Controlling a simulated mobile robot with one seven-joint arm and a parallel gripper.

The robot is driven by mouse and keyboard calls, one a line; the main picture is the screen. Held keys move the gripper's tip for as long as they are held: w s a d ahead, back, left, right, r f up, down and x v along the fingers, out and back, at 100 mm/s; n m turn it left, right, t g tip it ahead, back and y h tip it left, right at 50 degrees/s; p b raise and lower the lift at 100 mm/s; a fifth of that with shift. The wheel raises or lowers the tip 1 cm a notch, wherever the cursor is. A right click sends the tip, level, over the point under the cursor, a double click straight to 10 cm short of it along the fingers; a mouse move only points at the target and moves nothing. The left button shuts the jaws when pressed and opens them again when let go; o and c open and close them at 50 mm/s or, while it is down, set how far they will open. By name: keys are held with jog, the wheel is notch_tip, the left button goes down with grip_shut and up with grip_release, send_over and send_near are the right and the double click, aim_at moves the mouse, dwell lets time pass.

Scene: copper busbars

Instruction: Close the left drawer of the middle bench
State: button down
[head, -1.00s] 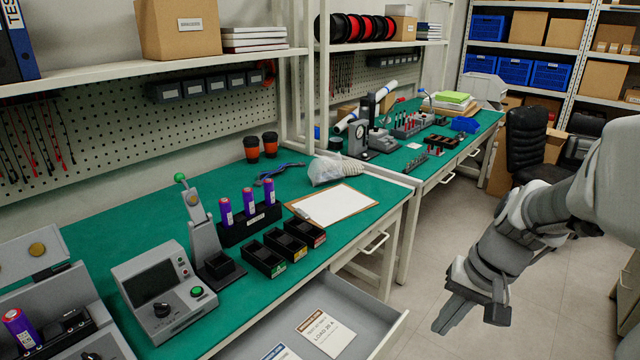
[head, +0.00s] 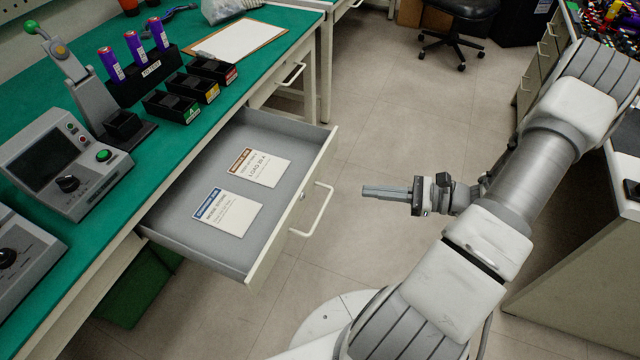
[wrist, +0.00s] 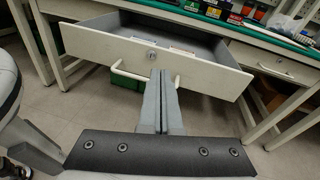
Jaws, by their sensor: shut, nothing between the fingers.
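The drawer (head: 185,240) of the green-topped bench stands pulled out, with two printed cards lying in it. Its front has a white bar handle (head: 318,212). In the wrist view the drawer front (wrist: 105,50) with its lock faces me, and the handle (wrist: 122,72) shows behind my fingers. My gripper (head: 366,191) is shut and empty, to the right of the drawer front and apart from it in the head view. Its fingers point toward the drawer. In the wrist view the fingers (wrist: 161,75) overlap the handle; I cannot tell the exact gap.
The bench top (head: 75,120) carries a grey tester (head: 65,165), small black bins (head: 190,88) and purple cells. A second drawer (head: 277,92) beyond is closed. A green bin (head: 140,290) stands under the bench. The floor right of the drawer is clear; a black chair (head: 460,20) stands farther back.

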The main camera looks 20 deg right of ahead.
notch_tip(320, 180, down, 3)
jog(key=d+m+t, duration=0.2)
jog(key=m+t, duration=0.1)
jog(key=b, duration=0.4)
send_near(312, 175)
jog(key=shift+h, duration=0.3)
jog(key=x, duration=0.6)
jog(key=shift+w+a+r, duration=0.1)
jog(key=shift+a+r, duration=0.15)
jog(key=shift+a, duration=0.2)
